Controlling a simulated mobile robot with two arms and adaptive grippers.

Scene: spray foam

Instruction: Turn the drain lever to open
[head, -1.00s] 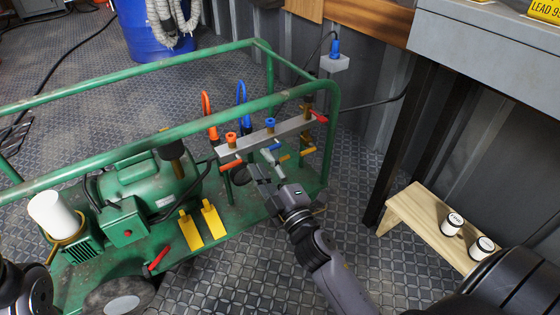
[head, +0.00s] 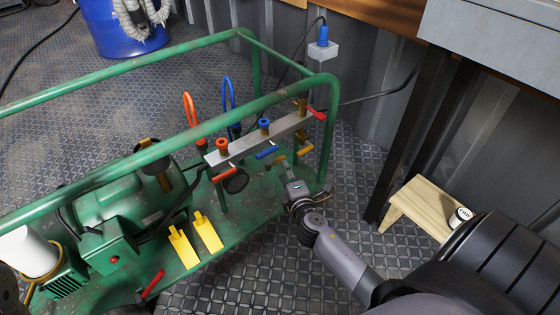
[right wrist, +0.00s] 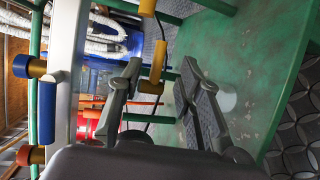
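A grey manifold bar (head: 240,149) on the green cart carries valves with coloured levers: an orange-red lever (head: 224,174), a blue lever (head: 266,153), a yellow lever (head: 304,149) and a red lever (head: 317,114) at the far end. None has a readable drain label, so I cannot tell which is the drain lever. My right gripper (head: 285,170) is below the bar, near its right end. In the right wrist view its fingers (right wrist: 160,92) are open, with a yellow valve part (right wrist: 158,62) between them, closer to the left finger; contact is unclear.
The cart's green tube frame (head: 335,130) rises around the manifold. A compressor (head: 120,200), two yellow plates (head: 195,243) and another red lever (head: 151,284) are on the cart. A wooden stool (head: 415,215) stands right. Patterned floor (head: 215,290) is clear in front.

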